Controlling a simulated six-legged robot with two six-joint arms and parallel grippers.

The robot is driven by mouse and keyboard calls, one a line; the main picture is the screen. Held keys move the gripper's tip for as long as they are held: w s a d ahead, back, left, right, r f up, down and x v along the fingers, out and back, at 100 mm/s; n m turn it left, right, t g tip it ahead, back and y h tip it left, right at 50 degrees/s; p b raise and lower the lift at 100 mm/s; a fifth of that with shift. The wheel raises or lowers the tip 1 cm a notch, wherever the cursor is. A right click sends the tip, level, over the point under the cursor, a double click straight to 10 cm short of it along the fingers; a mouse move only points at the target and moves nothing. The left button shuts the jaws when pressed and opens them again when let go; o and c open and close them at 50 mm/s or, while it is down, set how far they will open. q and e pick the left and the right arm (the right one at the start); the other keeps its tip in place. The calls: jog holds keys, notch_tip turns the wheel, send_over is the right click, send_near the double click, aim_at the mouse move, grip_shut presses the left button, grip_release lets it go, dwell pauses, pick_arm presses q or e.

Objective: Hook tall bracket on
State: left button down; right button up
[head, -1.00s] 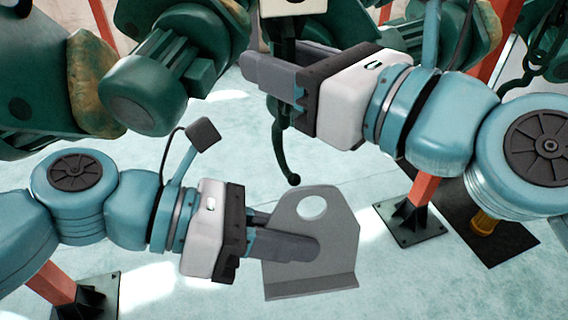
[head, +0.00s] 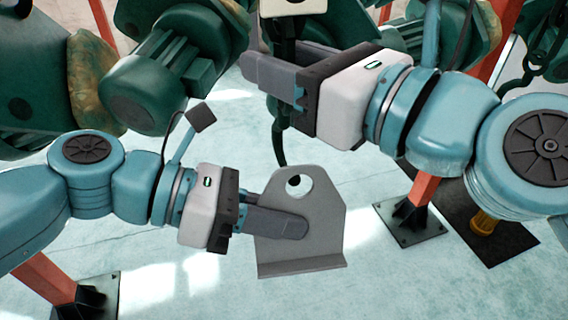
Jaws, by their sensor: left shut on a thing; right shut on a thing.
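The tall bracket (head: 325,215) is a grey plate with a round hole near its top and a bent foot below. My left gripper (head: 285,222) is shut on its left side and holds it upright above the floor. The dark green hook (head: 279,145) hangs above it. The hook's lower end passes behind the bracket's top edge, and its dark tip shows in the hole; I cannot tell whether it goes through. My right gripper (head: 262,72) is shut around the hook's upper part, which its fingers mostly hide.
Green motor housings (head: 150,90) fill the upper left, close above my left arm. A dark chain (head: 540,60) hangs at the upper right. A red post on a dark foot plate (head: 412,222) stands at right. The pale floor is clear at bottom centre.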

pick_arm(q)
jog(key=shift+w, duration=0.25)
jog(key=shift+w+a+f, duration=0.1)
jog(key=shift+w+a, duration=0.1)
jog(key=shift+w, duration=0.3)
jog(key=shift+w+a+f, duration=0.15)
jog(key=shift+w+f, duration=0.1)
jog(key=shift+w, duration=0.15)
dwell(0.5)
jog(key=shift+w+f, duration=0.1)
jog(key=shift+w, duration=0.1)
jog(key=shift+w+a, duration=0.1)
jog(key=shift+w, duration=0.05)
dwell(0.5)
jog(key=shift+w+a+f+m, duration=0.15)
jog(key=shift+w+f+m, duration=0.15)
jog(key=shift+w, duration=0.25)
jog(key=shift+w+t, duration=0.15)
jog(key=shift+t, duration=0.15)
jog(key=shift+w+a+f+m, duration=0.15)
jog(key=shift+w+m, duration=0.15)
jog(key=shift+w, duration=0.15)
